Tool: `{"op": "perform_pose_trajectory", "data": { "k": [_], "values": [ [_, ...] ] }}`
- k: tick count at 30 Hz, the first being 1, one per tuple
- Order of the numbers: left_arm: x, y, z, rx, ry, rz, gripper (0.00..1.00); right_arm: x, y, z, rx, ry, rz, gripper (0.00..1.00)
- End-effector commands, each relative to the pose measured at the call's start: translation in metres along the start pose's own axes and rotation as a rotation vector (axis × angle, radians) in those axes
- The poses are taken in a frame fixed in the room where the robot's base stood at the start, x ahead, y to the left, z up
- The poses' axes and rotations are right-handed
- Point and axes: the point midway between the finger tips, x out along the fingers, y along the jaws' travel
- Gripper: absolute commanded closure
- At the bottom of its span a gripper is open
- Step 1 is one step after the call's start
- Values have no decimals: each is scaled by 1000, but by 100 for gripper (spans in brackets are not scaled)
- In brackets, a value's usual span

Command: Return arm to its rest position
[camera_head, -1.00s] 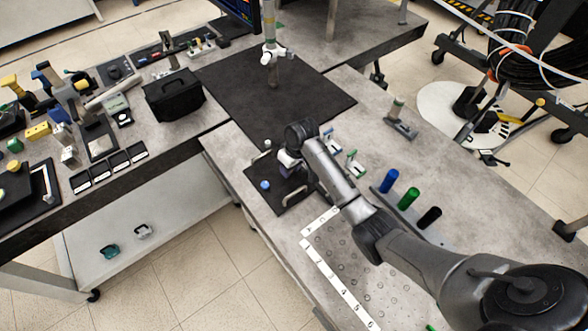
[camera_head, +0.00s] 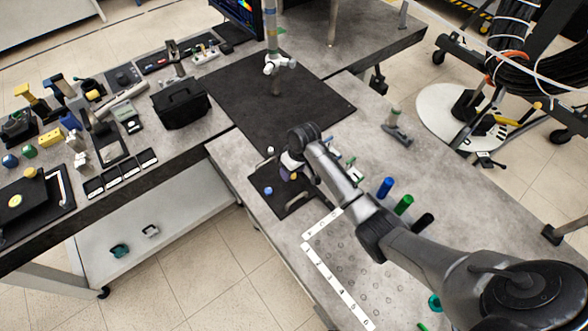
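One of my arms (camera_head: 345,185) comes in from the lower right and reaches over the grey workbench. Its end, with the gripper (camera_head: 290,165), is over a small black mat on the bench. The fingers are small and partly hidden by the wrist, so I cannot tell whether they are open or shut. A blue knob (camera_head: 268,190) on the mat shows just left of the gripper. My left arm and gripper are not in view.
Blue (camera_head: 386,187), green (camera_head: 403,205) and black (camera_head: 423,222) cylinders stand right of the arm. A numbered hole plate (camera_head: 335,262) lies below it. A black bag (camera_head: 180,103) and several tools are on the left bench. The large black mat (camera_head: 270,100) is mostly clear.

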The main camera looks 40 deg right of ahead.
Motion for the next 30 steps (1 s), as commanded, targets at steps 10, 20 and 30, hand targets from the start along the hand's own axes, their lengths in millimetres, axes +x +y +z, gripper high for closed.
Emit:
{"op": "perform_pose_trajectory", "data": {
  "k": [10,20,30],
  "values": [
    [-50,1,-16,-9,2,7,44,-40,-7,-2,-5,0,1,44],
    [-63,2,-21,-15,3,12,44,-49,-9,-2,-7,1,1,44],
    [-62,0,-20,-7,1,6,44,-84,-8,-22,16,118,102,44]
  ]
}}
